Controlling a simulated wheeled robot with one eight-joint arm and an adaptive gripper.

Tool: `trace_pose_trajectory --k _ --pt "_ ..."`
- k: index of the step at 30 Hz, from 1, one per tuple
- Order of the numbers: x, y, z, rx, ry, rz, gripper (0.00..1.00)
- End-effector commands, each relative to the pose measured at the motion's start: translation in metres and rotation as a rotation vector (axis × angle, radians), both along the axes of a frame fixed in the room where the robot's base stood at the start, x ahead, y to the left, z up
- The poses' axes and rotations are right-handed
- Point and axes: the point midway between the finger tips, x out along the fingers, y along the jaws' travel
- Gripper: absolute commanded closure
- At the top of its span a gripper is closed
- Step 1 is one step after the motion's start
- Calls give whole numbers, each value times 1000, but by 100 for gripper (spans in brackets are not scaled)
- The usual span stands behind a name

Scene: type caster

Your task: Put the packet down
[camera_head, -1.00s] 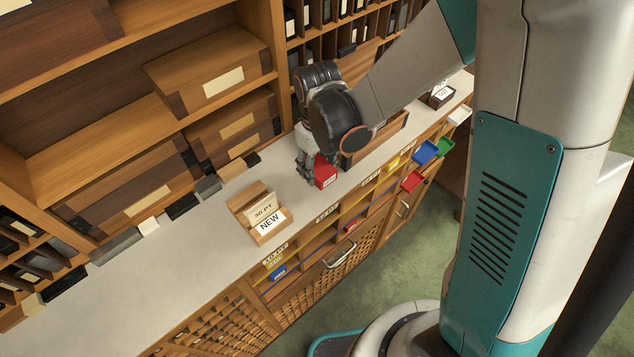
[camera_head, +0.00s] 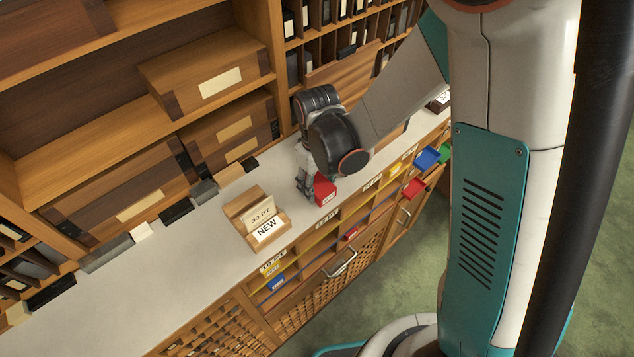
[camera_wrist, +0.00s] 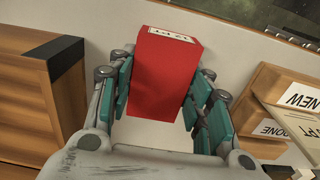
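My gripper (camera_head: 311,191) points down at the pale counter (camera_head: 150,262), to the right of the wooden card holder marked NEW. The red packet (camera_head: 326,188) with a white label is at its fingers. In the wrist view the packet (camera_wrist: 162,80) sits between the teal finger pads (camera_wrist: 160,95), which lie close against its two sides; my gripper looks shut on it. The packet is at or just above the counter; I cannot tell whether its underside touches.
The card holder (camera_head: 243,207) stands to the left of the packet on the counter. Wooden boxes and shelves (camera_head: 205,75) line the back. Below the front edge are labelled compartments, with pulled-out red (camera_head: 414,187) and blue (camera_head: 427,157) trays.

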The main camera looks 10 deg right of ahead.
Motion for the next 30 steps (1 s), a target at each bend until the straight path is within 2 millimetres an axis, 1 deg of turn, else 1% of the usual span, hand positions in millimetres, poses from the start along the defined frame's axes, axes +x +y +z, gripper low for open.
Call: trace_pose_trajectory --k 1,2,3,12,16,20,27,30 --pt "0 0 0 0 0 0 43" --pt "0 0 0 0 0 0 36" --pt "0 0 0 0 0 0 34" --pt "0 0 0 0 0 0 34" --pt "0 0 5 0 0 0 34" --pt "0 0 25 0 0 0 34" --pt "0 0 76 0 0 0 34" --pt "0 0 94 0 0 0 34"
